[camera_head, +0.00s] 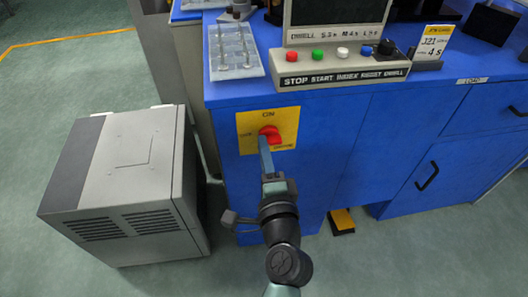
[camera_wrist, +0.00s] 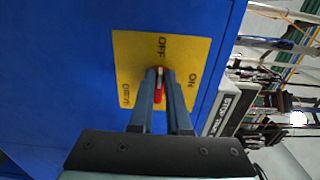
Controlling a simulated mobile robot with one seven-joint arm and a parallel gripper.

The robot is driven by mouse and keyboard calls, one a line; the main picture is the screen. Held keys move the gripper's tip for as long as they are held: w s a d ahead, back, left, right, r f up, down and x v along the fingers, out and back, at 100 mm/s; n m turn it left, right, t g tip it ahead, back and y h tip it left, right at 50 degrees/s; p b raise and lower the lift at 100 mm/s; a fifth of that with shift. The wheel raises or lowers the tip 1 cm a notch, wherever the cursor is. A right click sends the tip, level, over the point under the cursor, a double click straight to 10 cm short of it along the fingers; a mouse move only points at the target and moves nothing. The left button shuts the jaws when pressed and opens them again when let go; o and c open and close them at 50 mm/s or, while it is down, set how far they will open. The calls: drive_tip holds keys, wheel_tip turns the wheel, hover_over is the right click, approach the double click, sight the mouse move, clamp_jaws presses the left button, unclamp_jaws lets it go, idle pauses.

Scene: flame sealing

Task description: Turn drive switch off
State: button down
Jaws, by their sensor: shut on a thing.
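The drive switch is a red knob (camera_head: 272,136) on a yellow plate (camera_head: 285,116) fixed to the front of the blue cabinet. In the wrist view the knob (camera_wrist: 158,93) lies between the two fingers of my gripper (camera_wrist: 160,75), which is shut on it. Its long side runs roughly up and down there, with the upper end toward the OFF label on the yellow plate (camera_wrist: 129,55). The ON label is to its right. In the head view my gripper (camera_head: 265,143) reaches the knob from below and hides part of it.
A grey box unit (camera_head: 130,160) stands on the floor left of the blue cabinet (camera_head: 330,140). A control panel (camera_head: 340,68) with coloured buttons and a metal tray (camera_head: 236,60) sit on top. A yellow and black pedal (camera_head: 342,220) is at the cabinet's foot.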

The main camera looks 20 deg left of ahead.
idle(0.3)
drive_tip(key=c, duration=0.9)
unclamp_jaws()
drive_tip(key=v, duration=1.3)
